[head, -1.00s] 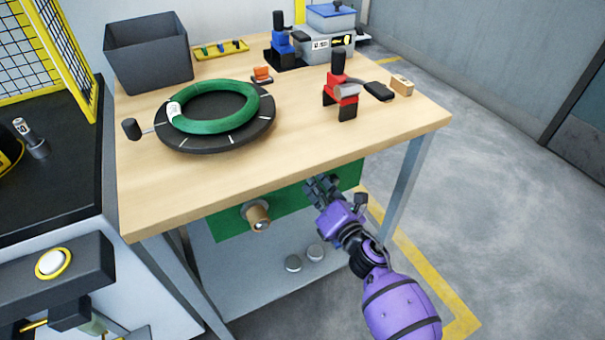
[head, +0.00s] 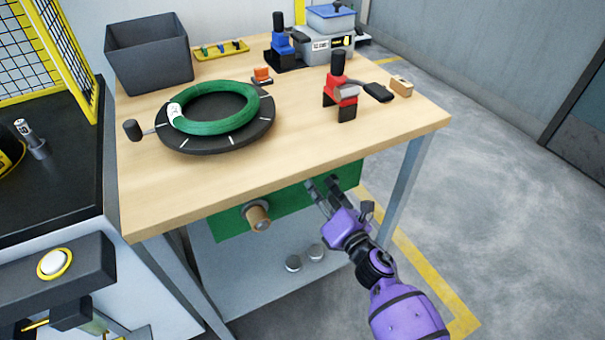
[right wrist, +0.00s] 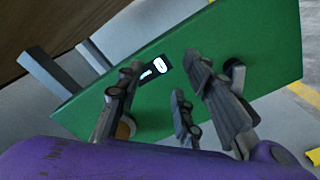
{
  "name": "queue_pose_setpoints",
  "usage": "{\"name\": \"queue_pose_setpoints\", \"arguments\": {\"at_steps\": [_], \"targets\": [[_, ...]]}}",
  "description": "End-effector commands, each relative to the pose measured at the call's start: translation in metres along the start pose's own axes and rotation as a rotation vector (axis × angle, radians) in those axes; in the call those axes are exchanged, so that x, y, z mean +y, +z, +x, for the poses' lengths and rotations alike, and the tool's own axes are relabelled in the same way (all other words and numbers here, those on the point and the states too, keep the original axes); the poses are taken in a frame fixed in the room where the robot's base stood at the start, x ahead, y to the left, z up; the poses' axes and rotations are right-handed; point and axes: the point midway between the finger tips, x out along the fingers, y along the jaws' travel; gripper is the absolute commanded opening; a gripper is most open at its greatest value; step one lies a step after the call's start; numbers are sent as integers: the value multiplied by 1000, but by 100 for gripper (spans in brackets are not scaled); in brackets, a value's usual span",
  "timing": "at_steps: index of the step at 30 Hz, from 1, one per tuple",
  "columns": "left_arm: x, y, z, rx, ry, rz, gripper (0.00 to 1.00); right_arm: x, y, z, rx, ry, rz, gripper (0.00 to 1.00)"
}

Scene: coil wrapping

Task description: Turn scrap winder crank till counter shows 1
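A green panel (head: 288,207) hangs under the front of the wooden table. A brown cylindrical knob or spool (head: 257,217) sticks out of it, left of my right gripper; I cannot make out a crank arm. My right gripper (head: 322,183) is open and empty in front of the panel's right part. In the right wrist view its spread fingers (right wrist: 165,95) face the panel (right wrist: 265,70). A small black counter-like plate (right wrist: 148,75) with a white label shows between them, its marking too small to read. Part of a brown round thing (right wrist: 125,130) shows behind the left finger. My left gripper is out of view.
On the table (head: 190,195) are a black turntable (head: 215,146) with a green coil (head: 210,127), a grey bin (head: 150,62), a red clamp-like tool (head: 342,95) and a blue one (head: 283,42). A table leg (head: 405,190) stands right of the panel. Floor at right is clear.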

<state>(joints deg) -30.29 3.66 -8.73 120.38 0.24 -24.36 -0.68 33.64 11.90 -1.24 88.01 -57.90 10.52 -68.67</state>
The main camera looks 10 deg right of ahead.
Motion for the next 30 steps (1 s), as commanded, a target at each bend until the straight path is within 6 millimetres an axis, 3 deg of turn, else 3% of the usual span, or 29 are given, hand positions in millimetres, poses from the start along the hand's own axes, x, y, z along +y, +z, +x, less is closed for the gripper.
{"name": "queue_pose_setpoints", "arguments": {"at_steps": [18, 30], "targets": [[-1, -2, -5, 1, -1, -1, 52, 0, 0, -60, 0, 0, 1, 34], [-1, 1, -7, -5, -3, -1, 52, 0, 0, -65, 0, 0, 1, 34]]}}
